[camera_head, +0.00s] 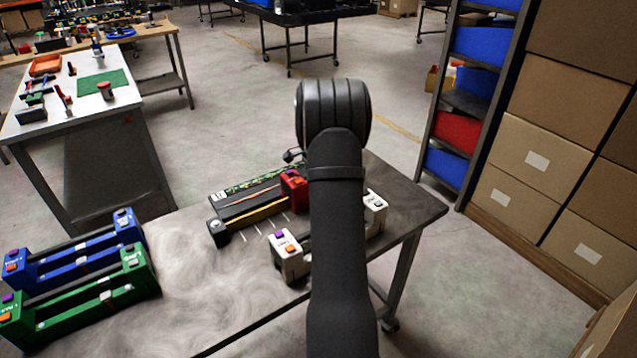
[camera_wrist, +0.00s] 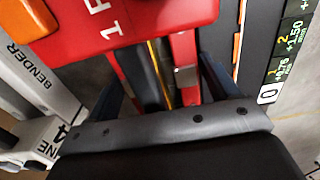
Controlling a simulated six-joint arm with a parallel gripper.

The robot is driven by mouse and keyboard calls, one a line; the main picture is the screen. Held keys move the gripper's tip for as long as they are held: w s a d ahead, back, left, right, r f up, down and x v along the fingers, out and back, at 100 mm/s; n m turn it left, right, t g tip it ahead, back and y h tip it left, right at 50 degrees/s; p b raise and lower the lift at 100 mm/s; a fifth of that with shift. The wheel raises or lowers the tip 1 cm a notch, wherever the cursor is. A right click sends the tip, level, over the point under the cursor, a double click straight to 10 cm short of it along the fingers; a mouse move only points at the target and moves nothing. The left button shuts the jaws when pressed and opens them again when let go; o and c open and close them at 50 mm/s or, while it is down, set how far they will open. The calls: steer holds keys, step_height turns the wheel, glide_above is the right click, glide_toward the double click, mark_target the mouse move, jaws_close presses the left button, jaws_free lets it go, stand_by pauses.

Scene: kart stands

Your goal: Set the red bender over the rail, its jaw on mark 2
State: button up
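The red bender shows one red end block (camera_head: 293,185) beside my arm in the head view; my arm hides the rest. In the wrist view its red body (camera_wrist: 130,25) fills the top, with red side bars and a dark bar running down from it. My gripper (camera_wrist: 163,75) has its two dark fingers apart, one on each side of these bars, with no clear contact. It is hidden in the head view. The dark rail (camera_head: 255,213) with a yellow stripe lies at the red block's left. White mark lines lie in front of it. Mark 2 is not readable there.
A white bender (camera_head: 286,255) stands close in front, partly behind my arm. A blue bender (camera_head: 75,255) and a green bender (camera_head: 85,295) stand at the left. A printed card (camera_wrist: 285,50) shows numbers. The table's middle left is clear.

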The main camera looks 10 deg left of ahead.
steer(key=o, duration=0.3)
steer(key=shift+s+f, duration=0.1)
steer(key=shift+f, duration=0.05)
step_height(320, 180, up, 18)
steer(key=shift+f, duration=0.2)
step_height(320, 180, down, 18)
steer(key=shift+r, duration=0.45)
stand_by(0.4)
